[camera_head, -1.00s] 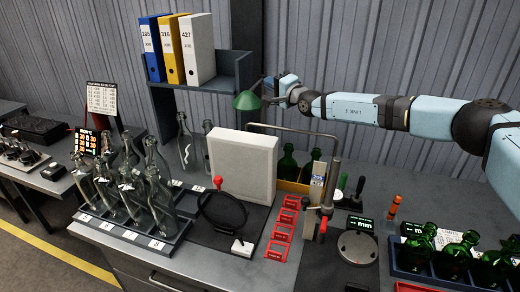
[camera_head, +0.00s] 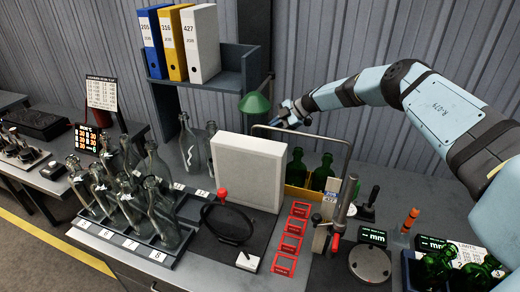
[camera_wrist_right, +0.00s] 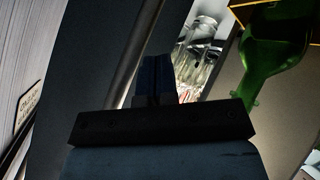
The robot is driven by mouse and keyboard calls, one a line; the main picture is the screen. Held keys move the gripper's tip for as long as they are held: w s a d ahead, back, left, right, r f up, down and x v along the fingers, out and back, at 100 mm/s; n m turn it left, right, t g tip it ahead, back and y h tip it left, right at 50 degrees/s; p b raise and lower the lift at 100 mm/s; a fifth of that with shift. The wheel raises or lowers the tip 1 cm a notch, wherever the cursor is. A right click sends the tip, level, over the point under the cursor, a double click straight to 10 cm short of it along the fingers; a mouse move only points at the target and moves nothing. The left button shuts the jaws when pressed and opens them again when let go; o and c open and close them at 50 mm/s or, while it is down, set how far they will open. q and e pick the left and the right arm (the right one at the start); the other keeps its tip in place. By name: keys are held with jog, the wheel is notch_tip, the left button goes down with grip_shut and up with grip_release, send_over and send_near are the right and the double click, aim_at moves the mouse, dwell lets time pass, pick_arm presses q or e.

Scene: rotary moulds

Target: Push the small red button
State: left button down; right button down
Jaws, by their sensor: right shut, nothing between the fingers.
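I cannot clearly make out a small red button. A red knob (camera_head: 222,194) stands on a stem beside the black ring (camera_head: 228,222) at the middle of the bench. A small white box (camera_head: 247,262) sits at the front, its top too small to read. My right gripper (camera_head: 276,119) is at the back, near the green lamp shade and behind the bent metal rod, well away from the red knob and white box. In the right wrist view its fingers (camera_wrist_right: 157,80) are shut and empty. My left gripper is not in view.
A white panel (camera_head: 246,170) stands mid-bench, left of the bent metal rod (camera_head: 330,138). Clear bottles (camera_head: 160,208) fill a rack at left. Green bottles (camera_head: 320,172) stand behind red frames (camera_head: 292,228). A green lamp shade (camera_head: 255,103) hangs beside the binder shelf (camera_head: 228,75).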

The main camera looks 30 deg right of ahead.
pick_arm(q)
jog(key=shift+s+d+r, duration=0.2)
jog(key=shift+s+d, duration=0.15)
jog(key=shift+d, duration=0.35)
pick_arm(e)
jog(key=shift+d+f+n+g, duration=0.2)
jog(key=shift+f+n+g, duration=0.15)
jog(key=shift+n, duration=0.15)
